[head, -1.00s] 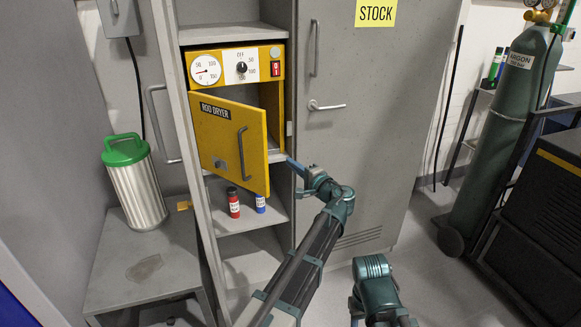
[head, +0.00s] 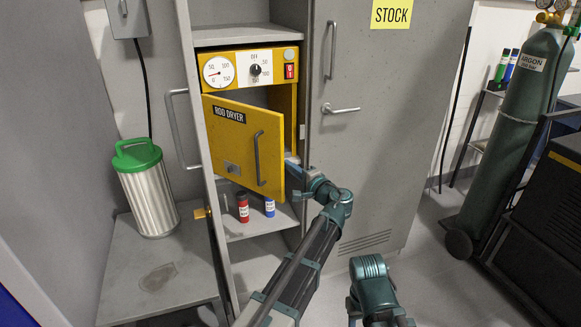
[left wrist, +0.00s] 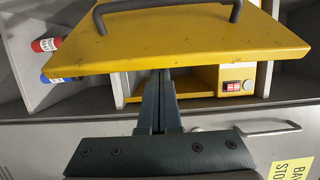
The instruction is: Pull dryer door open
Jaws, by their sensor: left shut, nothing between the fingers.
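The yellow rod dryer door (head: 232,145) stands partly open, hinged at its left, with a grey bar handle (head: 261,158) on its front. Its panel also shows in the left wrist view (left wrist: 190,48), with the handle (left wrist: 170,10) at the top. The yellow dryer body (head: 289,100) sits in the grey cabinet with its interior partly visible. My left gripper (left wrist: 157,98) is shut and empty. Its fingers reach behind the door's free right edge, which hides the tips; I cannot tell if they touch it. My right gripper is out of view.
A red bottle (head: 243,208) and a blue bottle (head: 269,207) stand on the shelf below. A closed grey locker door (head: 370,140) is to the right. A green-lidded canister (head: 150,195) stands on a side table at left. An argon cylinder (head: 510,140) stands far right.

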